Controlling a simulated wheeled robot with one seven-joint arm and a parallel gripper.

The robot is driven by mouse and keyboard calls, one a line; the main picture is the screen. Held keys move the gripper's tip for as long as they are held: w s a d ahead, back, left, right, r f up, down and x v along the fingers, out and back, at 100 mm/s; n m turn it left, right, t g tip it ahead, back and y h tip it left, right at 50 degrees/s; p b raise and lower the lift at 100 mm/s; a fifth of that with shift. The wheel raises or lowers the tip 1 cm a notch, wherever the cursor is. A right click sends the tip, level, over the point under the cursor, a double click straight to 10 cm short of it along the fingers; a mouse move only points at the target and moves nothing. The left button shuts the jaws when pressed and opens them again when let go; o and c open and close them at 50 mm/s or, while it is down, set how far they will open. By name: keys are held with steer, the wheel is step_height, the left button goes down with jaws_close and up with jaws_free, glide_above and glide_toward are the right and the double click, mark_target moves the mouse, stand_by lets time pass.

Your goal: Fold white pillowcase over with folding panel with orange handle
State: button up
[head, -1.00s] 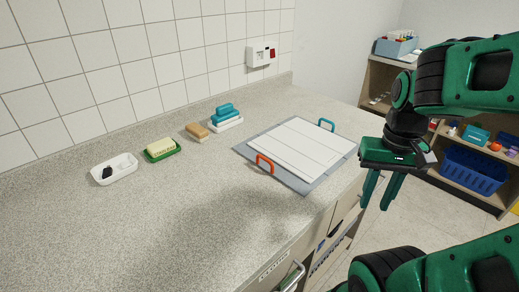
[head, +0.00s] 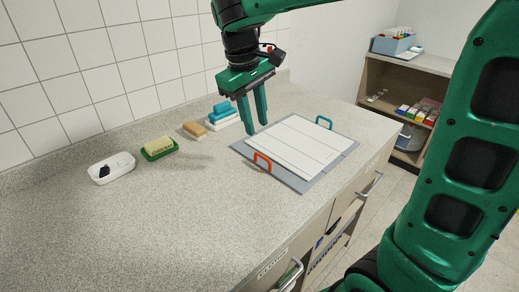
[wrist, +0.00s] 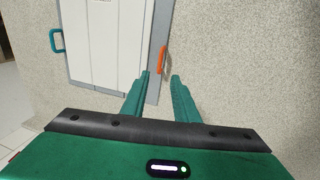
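The white pillowcase (head: 294,146) lies flat on a grey folding board (head: 290,179) on the counter. The panel's orange handle (head: 262,162) stands up at the board's near-left side, and it also shows in the wrist view (wrist: 162,59). A teal handle (head: 324,122) is on the opposite side of the board. My gripper (head: 257,128) is open and empty, fingers pointing down, above the board's far-left edge in the head view. In the wrist view my fingertips (wrist: 160,75) are apart, with the orange handle ahead of the gap between them.
A white dish with a black item (head: 110,168), a green soap dish with yellow soap (head: 159,148), a tan sponge (head: 195,130) and a stack of blue and white items (head: 222,116) stand along the tiled wall. The counter's left front is clear. A shelf (head: 400,85) stands right.

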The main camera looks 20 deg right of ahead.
steer(key=x, duration=1)
steer(key=shift+f, duration=0.3)
jaws_close()
stand_by(1.0)
